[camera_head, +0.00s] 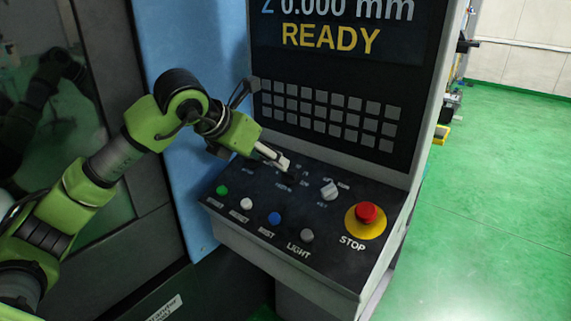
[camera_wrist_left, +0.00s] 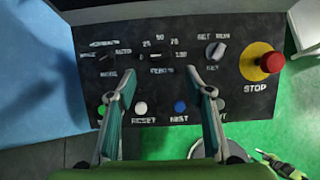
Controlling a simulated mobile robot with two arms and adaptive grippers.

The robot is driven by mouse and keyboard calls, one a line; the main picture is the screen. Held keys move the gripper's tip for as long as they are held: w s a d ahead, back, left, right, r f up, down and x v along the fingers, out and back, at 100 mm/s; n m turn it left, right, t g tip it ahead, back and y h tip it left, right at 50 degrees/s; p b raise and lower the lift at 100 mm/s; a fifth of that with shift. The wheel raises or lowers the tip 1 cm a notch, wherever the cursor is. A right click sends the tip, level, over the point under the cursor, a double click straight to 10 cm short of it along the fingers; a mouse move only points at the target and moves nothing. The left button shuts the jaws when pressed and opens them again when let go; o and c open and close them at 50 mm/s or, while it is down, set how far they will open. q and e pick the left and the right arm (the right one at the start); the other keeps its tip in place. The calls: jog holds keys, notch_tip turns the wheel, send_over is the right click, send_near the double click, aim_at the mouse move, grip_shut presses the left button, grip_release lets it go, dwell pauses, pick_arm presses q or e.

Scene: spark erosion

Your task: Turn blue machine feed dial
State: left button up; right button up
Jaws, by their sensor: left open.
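The feed dial (camera_wrist_left: 160,57) is a small dark knob on the control panel, with 25, 50, 75 and 100 marks around it in the left wrist view. My left gripper (camera_wrist_left: 163,78) is open and empty, with its two fingers apart. In that view the dial shows between and just beyond the fingertips. In the head view my left gripper (camera_head: 284,164) hangs over the upper part of the panel and partly hides the dial area. I cannot tell whether a finger touches the dial.
The sloping panel (camera_head: 262,210) also bears a mode knob (camera_wrist_left: 107,58), a pale key switch (camera_head: 329,190), a red stop button (camera_head: 366,212) on yellow, and green, white, blue and grey buttons in front. A keypad and screen reading READY rise behind. Green floor is clear at right.

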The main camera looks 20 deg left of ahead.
aim_at(288, 171)
pick_arm(q)
jog(key=p+x, duration=0.1)
jog(key=x, duration=0.3)
jog(key=shift+w+d+f, duration=0.15)
jog(key=shift+w+d, duration=0.1)
jog(key=shift+w, duration=0.1)
jog(key=p+x, duration=0.1)
jog(key=x, duration=0.2)
jog(key=shift+w+f, duration=0.25)
jog(key=shift+w, duration=0.05)
jog(key=shift+w+f, duration=0.2)
jog(key=shift+f, duration=0.05)
jog(key=shift+w+d+f+p, duration=0.15)
jog(key=shift+w+f+p, duration=0.05)
jog(key=shift+f+p, duration=0.1)
jog(key=c, duration=0.4)
jog(key=shift+r, duration=0.1)
jog(key=c, duration=0.7)
pick_arm(e)
jog(key=r, duration=0.1)
jog(key=w+r, duration=0.1)
jog(key=r, duration=0.1)
jog(key=shift+w+a, duration=0.15)
jog(key=shift+w, duration=0.1)
